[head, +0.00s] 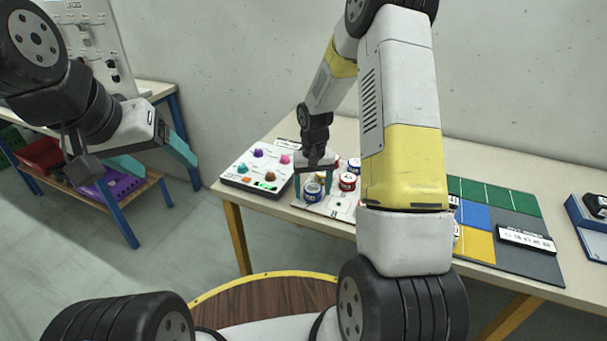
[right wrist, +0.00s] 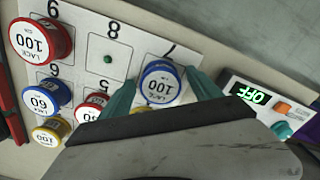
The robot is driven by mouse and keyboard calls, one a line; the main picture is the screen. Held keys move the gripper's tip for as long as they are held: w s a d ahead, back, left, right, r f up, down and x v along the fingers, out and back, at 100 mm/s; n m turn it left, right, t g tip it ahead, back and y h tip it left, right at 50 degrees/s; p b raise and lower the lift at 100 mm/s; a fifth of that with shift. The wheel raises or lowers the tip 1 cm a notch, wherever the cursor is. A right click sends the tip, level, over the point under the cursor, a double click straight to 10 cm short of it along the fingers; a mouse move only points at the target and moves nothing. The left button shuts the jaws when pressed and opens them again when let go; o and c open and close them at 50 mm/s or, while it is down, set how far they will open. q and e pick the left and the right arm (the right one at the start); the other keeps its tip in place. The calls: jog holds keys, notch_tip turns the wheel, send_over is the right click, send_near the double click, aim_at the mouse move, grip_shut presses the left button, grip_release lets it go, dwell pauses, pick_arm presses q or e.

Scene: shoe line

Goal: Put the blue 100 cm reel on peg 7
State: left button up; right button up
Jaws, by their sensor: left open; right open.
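The blue 100 cm reel (right wrist: 160,84) stands on the white numbered board (right wrist: 90,20), by the number 7. It also shows in the head view (head: 312,193) at the board's near left corner. My right gripper (head: 313,186) is down over it, with one teal finger on each side. In the right wrist view the right gripper (right wrist: 163,92) is open around the reel; I cannot tell whether the fingers touch it. Peg 7 itself is hidden. My left gripper (head: 152,158) is open and empty, away from the table at the left.
A red 100 reel (right wrist: 40,40) stands by 9, and a bare green peg (right wrist: 107,59) by 8. A blue 60 reel (right wrist: 47,97) and other reels stand close by. A panel with coloured knobs (head: 240,178) is beside the board. A coloured mat (head: 512,257) lies right.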

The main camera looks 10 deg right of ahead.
aim_at(313, 189)
notch_tip(313, 189, up, 13)
jog(key=s+r+t, duration=0.3)
jog(key=s+r, duration=0.6)
jog(key=r, duration=0.3)
jog(key=s+a+r+t+y, duration=0.1)
jog(key=s+r, duration=0.1)
jog(key=s, duration=0.5)
jog(key=s+a+r+t+y, duration=0.1)
jog(key=s+r+t, duration=0.1)
jog(key=s, duration=0.6)
jog(key=shift+r+n, duration=0.3)
jog(key=shift+r, duration=0.45)
